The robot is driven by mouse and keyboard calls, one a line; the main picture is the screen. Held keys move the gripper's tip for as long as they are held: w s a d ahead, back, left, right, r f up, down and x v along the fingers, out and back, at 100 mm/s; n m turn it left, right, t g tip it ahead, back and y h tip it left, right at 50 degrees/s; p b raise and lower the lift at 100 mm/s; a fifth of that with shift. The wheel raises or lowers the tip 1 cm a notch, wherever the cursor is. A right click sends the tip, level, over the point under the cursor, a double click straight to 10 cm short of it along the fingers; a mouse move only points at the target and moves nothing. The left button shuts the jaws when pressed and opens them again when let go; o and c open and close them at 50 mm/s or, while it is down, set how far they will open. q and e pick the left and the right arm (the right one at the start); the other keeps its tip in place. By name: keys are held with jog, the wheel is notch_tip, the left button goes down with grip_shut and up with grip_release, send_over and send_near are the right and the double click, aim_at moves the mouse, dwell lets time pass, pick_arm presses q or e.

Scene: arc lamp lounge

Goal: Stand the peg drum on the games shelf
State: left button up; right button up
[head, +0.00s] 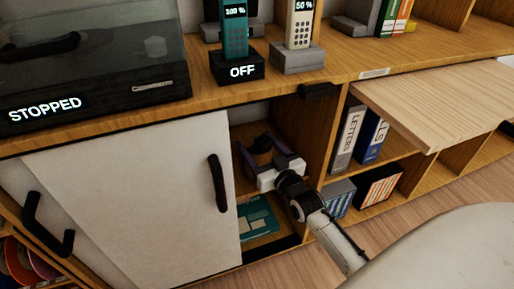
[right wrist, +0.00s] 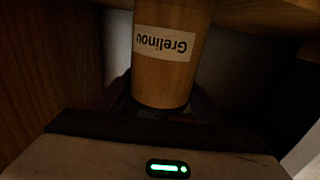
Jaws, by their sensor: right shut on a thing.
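The peg drum (right wrist: 172,62) is a wooden cylinder with a white label that reads upside down in the right wrist view. My right gripper (head: 264,152) reaches into the open bay of the cabinet and is shut on the drum. In the head view the drum is hard to make out in the shade between the fingers. The games shelf (head: 246,186) appears to be the board in this bay, just below the gripper. I cannot tell whether the drum touches it. My left gripper is not in view.
A pale sliding door (head: 150,200) with a black handle (head: 217,183) borders the bay on the left. A wooden divider (head: 303,130) borders it on the right. A teal box (head: 258,220) lies below. Binders (head: 348,138) and a pull-out board (head: 430,95) are to the right.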

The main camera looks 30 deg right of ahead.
jog(key=shift+r, duration=0.2)
jog(key=o, duration=1.9)
jog(key=shift+f, duration=0.2)
jog(key=shift+r, duration=0.15)
jog(key=shift+s, duration=0.4)
pick_arm(q)
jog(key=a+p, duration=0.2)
jog(key=p, duration=0.1)
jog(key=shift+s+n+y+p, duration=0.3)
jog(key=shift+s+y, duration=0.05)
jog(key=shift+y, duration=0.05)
pick_arm(e)
jog(key=s, duration=0.7)
jog(key=s+a, duration=0.1)
jog(key=s, duration=0.3)
jog(key=shift+s+a, duration=0.1)
